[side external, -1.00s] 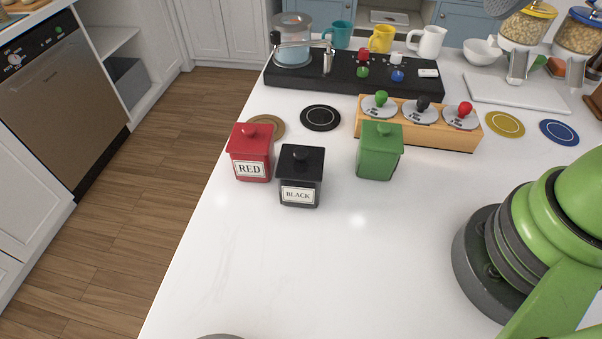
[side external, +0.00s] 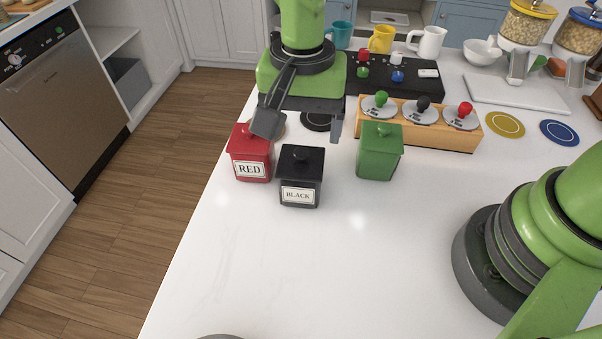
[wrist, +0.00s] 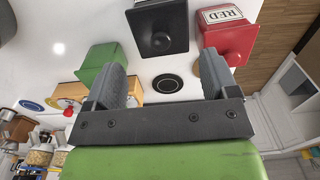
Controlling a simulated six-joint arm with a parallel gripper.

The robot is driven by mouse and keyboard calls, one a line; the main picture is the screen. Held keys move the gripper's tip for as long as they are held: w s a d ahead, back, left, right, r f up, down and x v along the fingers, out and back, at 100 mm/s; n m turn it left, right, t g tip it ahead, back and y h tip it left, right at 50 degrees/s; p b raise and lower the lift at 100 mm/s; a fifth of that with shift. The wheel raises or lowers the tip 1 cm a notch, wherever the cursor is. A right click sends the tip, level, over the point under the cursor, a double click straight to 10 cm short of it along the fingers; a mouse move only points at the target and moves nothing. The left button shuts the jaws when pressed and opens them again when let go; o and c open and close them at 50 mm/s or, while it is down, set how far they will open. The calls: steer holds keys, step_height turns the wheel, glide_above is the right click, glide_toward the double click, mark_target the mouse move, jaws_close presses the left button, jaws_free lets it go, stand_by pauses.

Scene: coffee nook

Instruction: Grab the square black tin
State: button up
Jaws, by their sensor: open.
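The square black tin (side external: 301,178) has a knobbed lid and a BLACK label. It stands upright on the white counter between the red tin (side external: 250,155) and the green tin (side external: 379,152), a little nearer the camera. My gripper (side external: 301,130) is open and empty, above and behind the tins, with its fingers pointing down. In the side view its left finger overlaps the red tin's right edge; I cannot tell if they touch. In the wrist view the black tin (wrist: 158,28) lies beyond the fingertips (wrist: 161,62), at the top, partly cut off by the frame.
The green tin (wrist: 103,68) and red tin (wrist: 228,35) flank the black tin in the wrist view. A black disc (wrist: 167,83) lies on the counter. A wooden stand (side external: 420,137) with coloured knobs is behind right. The counter in front is clear.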

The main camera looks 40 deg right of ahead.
mark_target(301, 152)
step_height(301, 152, down, 6)
steer(key=shift+a+f, duration=0.1)
steer(key=shift+a, duration=0.05)
stand_by(0.3)
steer(key=c, duration=1)
